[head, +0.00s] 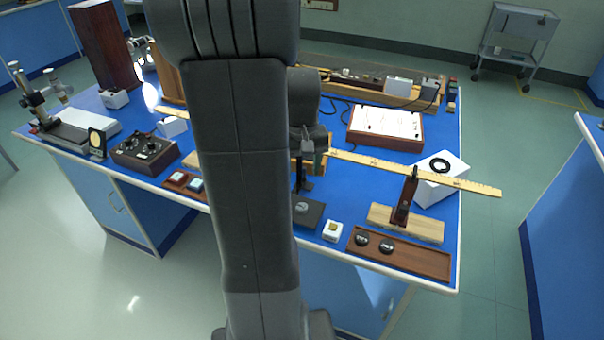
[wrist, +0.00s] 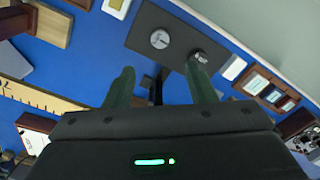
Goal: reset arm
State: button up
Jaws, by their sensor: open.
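My gripper (wrist: 162,78) is open in the wrist view, with its two dark green fingers apart. No object is visibly held between them. Beyond the fingers is a dark grey base plate (wrist: 178,42) with a round metal knob (wrist: 160,40) and a dark upright post. In the head view my arm crosses the middle of the picture and hides part of the bench. My gripper hangs over the bench just right of the arm, close to the post, partly hidden. I cannot tell whether it touches anything.
The blue bench (head: 345,205) is crowded. A long wooden rule (head: 455,183) crosses its right side above a wooden stand base (head: 405,223). A brown tray (head: 420,262) with black weights lies at the front right.

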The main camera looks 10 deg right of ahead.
aim_at(302, 207)
jog(key=shift+f, duration=0.1)
notch_tip(302, 207, down, 12)
jog(key=shift+r, duration=1.4)
jog(key=shift+f, duration=0.1)
